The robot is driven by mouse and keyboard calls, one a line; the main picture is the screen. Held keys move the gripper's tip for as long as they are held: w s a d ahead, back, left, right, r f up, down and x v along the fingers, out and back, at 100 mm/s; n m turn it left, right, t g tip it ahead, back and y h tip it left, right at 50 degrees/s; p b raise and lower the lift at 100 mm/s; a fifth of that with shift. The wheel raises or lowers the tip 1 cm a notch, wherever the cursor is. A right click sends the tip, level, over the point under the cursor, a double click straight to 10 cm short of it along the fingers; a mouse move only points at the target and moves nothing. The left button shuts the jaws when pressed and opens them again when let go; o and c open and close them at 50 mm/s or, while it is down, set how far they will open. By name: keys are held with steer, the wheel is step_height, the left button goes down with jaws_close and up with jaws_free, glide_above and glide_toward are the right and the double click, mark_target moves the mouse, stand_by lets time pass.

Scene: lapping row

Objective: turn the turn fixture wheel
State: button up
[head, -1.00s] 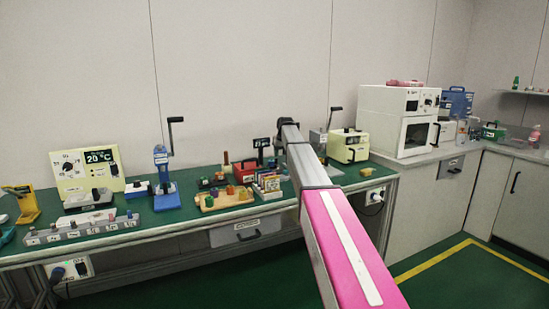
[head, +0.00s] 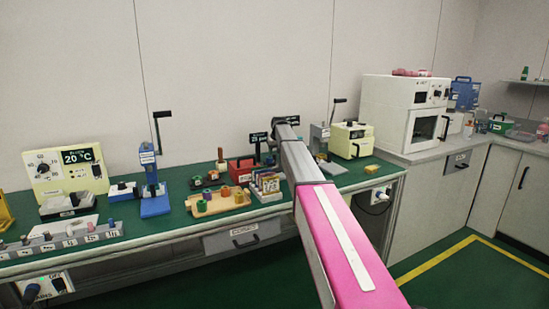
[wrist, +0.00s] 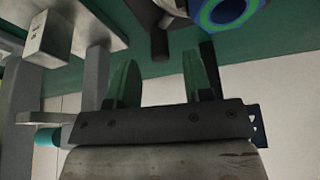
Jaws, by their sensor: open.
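I cannot surely tell which device is the turn fixture. A blue stand with a black crank (head: 153,182) stands upright on the green bench at left. A grey stand with a similar crank (head: 317,134) stands right of my arm, partly hidden by it. My gripper (wrist: 158,78) shows in the wrist view with its two green fingers apart and nothing between them. A round blue and green ring-shaped part (wrist: 225,10) is at the top right there, beyond the fingers and apart from them. In the head view my gripper is hidden behind my arm.
The green bench (head: 120,238) carries a 20 °C block unit (head: 68,172), a wooden tray (head: 218,206) and a yellow-green box (head: 351,141). A white oven (head: 403,112) stands on the right counter. In the wrist view a pale labelled block (wrist: 47,38) is at upper left. The floor in front is clear.

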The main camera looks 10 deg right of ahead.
mark_target(275, 155)
steer(key=shift+x, duration=2.05)
jaws_close()
steer(key=shift+s+d, duration=0.1)
steer(key=shift+s, duration=0.05)
